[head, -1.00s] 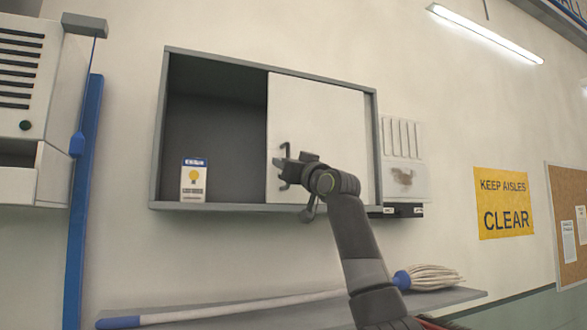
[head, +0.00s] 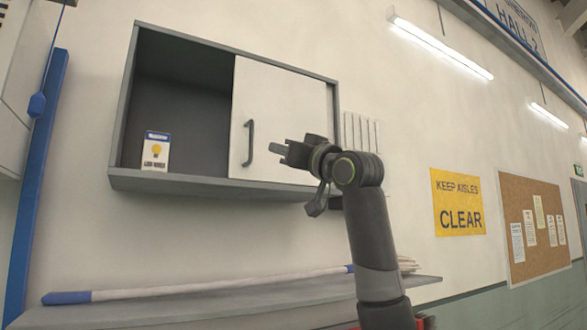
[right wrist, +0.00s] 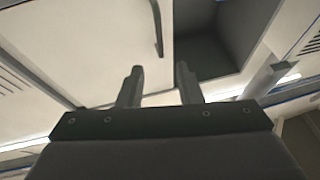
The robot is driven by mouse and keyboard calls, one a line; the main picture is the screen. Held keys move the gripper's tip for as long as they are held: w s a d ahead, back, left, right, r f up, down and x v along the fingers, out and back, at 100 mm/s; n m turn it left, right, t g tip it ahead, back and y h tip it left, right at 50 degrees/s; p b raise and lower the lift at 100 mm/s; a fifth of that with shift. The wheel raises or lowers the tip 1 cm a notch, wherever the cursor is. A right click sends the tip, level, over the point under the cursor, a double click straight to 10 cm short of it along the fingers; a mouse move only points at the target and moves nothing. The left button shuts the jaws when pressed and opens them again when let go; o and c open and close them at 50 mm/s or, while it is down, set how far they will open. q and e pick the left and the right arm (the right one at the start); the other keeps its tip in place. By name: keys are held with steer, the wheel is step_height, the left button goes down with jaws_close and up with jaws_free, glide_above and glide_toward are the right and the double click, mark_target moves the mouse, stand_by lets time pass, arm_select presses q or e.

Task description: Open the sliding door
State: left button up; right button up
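A grey-framed wall cabinet (head: 215,187) has a white sliding door (head: 291,104) over its right half; its left half is open. A dark vertical handle (head: 249,143) is near the door's left edge. My right gripper (head: 279,149) is in front of the door, to the right of the handle and apart from it. In the right wrist view, the two fingers (right wrist: 159,82) are spread with nothing between them. The handle (right wrist: 158,28) shows beyond the fingertips there, with the dark open compartment (right wrist: 206,42) to its right. My left gripper is not in view.
A small white box with a yellow mark (head: 155,151) stands in the cabinet's open left half. A blue post (head: 38,190) stands at left. A yellow sign (head: 457,202) is on the wall at right.

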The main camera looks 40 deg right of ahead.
steer(key=shift+b+v, duration=0.3)
steer(key=shift+v, duration=0.8)
